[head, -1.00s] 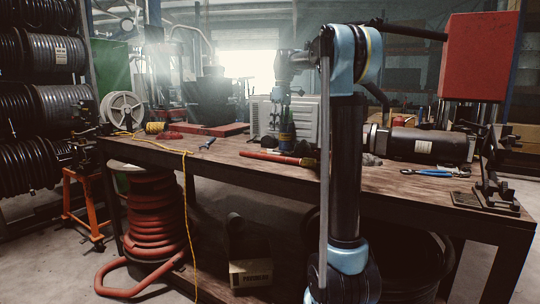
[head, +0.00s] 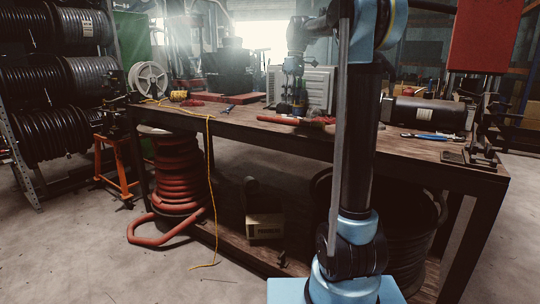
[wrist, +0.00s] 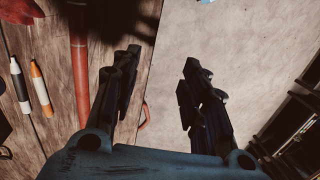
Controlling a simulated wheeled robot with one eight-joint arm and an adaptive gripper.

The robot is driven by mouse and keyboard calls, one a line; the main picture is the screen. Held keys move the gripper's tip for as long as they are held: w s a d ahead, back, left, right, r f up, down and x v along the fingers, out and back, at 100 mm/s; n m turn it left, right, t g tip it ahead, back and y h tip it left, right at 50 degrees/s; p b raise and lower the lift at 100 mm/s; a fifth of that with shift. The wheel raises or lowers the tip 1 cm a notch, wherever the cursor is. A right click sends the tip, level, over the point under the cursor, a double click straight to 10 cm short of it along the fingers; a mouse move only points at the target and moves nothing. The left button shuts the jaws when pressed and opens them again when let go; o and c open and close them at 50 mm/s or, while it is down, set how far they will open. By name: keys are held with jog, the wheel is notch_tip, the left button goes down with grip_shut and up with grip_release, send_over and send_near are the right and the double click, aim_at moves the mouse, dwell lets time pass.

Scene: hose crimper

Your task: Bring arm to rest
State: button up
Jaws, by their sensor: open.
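My gripper (wrist: 161,72) is open and empty in the wrist view, its two dark fingers apart with the bench edge and bare floor behind them. In the head view my gripper is small and dark behind the workbench's front edge, and its fingers are hard to make out. My arm stands upright at the right of the head view and bends over toward the bench. A red hose (wrist: 80,65) lies on the wooden workbench (wrist: 55,125) left of the fingers. The same red hose (head: 280,120) shows on the bench in the head view.
A black cylinder (head: 425,115), blue-handled pliers (head: 432,136) and a red machine (head: 483,38) stand or lie at the right. A coiled red hose (head: 178,180) and a cardboard box (head: 265,226) are low down. Floor at the left front is clear.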

jog(key=s+d+f+m+t, duration=0.1)
jog(key=s+d+f+m, duration=0.2)
jog(key=s, duration=0.4)
jog(key=s+d+f+m+t, duration=0.1)
jog(key=s+d+f, duration=0.1)
jog(key=s+f, duration=0.45)
jog(key=s+d+f+m, duration=0.2)
jog(key=s+d+f, duration=0.15)
jog(key=s, duration=0.45)
jog(key=s+d+f+m+t, duration=0.1)
jog(key=s+f+m, duration=0.1)
jog(key=s+f, duration=0.5)
jog(key=s+d+f+m+t+h, duration=0.1)
jog(key=s+f+m, duration=0.1)
jog(key=s+f, duration=0.6)
notch_tip(320, 180, down, 5)
jog(key=shift+s+d+r+m, duration=0.15)
jog(key=shift+s+m, duration=0.1)
jog(key=shift+m, duration=0.15)
jog(key=shift+w, duration=0.1)
jog(key=shift+w+f, duration=0.3)
jog(key=shift+w, duration=0.05)
jog(key=shift+c, duration=0.6)
